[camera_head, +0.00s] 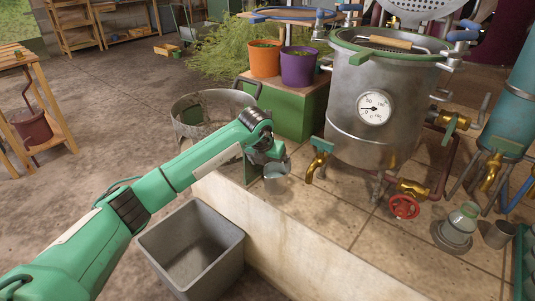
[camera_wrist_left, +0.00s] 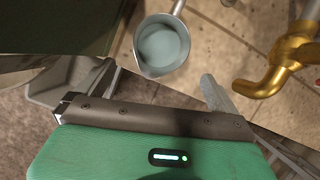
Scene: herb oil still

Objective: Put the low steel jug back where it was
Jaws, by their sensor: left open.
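A small low steel jug (camera_head: 276,179) stands on the tiled ledge (camera_head: 334,220), near its left end. In the left wrist view the jug (camera_wrist_left: 163,46) is seen from above, with a pale grey-blue inside and its handle pointing to the top edge. My left gripper (camera_head: 266,163) is right beside the jug and partly hides it in the head view. In the left wrist view its fingers (camera_wrist_left: 160,84) are apart, with nothing between them; the jug lies just beyond them. My right gripper is not in view.
A brass tap (camera_head: 316,167) on the large steel still (camera_head: 350,110) sticks out right of the jug. A grey bin (camera_head: 230,245) stands below the ledge. A green block (camera_head: 290,110) with two herb pots is behind.

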